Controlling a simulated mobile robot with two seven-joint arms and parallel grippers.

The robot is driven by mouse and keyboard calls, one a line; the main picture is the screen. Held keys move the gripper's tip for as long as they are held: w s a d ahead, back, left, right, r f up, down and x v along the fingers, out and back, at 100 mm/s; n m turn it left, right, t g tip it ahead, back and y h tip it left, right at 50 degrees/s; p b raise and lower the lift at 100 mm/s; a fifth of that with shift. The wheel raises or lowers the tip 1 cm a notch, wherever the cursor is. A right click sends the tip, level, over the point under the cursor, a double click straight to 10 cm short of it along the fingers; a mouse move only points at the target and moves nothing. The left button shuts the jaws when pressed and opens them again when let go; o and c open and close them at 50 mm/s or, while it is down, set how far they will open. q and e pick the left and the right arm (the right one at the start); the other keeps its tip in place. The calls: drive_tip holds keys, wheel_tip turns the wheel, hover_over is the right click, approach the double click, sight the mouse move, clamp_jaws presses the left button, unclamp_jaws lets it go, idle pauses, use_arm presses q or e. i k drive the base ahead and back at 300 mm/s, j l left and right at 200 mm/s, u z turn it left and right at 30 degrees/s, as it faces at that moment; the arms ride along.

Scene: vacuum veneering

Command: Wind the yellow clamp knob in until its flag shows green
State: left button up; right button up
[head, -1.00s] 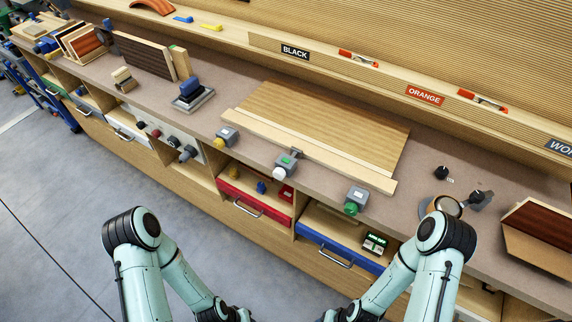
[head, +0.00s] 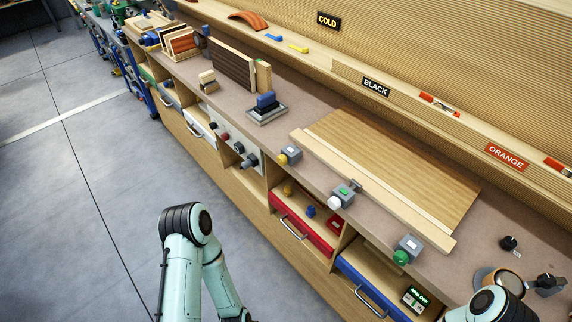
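The yellow clamp knob (head: 283,159) sits on the front of a small grey clamp block (head: 292,153) at the left end of the pale wooden bar on the bench edge. No green shows on this block; its flag is too small to make out. A second grey clamp with a white knob (head: 335,202) shows a green patch on top. A third clamp with a green knob (head: 401,257) is at the bar's right end. My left arm comes up at the lower centre and my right arm at the lower right. Both grippers are below the picture edge, away from the knob.
A wood panel (head: 400,150) lies behind the wooden bar (head: 370,185). Below are an open red drawer (head: 302,225) and a blue drawer (head: 370,285). The floor at left is clear.

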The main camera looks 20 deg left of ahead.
sight(281, 160)
drive_tip(key=j+z, duration=0.1)
drive_tip(key=z, duration=0.3)
drive_tip(key=j+z, duration=0.1)
drive_tip(key=z, duration=0.25)
drive_tip(key=j+z, duration=0.1)
drive_tip(key=z, duration=0.3)
drive_tip(key=j+z, duration=0.35)
drive_tip(key=j, duration=0.15)
drive_tip(key=k+j+z, duration=0.15)
drive_tip(key=j+z, duration=0.25)
drive_tip(key=k+j+z, duration=0.1)
drive_tip(key=j, duration=0.25)
drive_tip(key=k+j+z, duration=0.1)
drive_tip(key=j, duration=0.3)
drive_tip(key=k+j+z, duration=0.1)
drive_tip(key=k+j, duration=0.15)
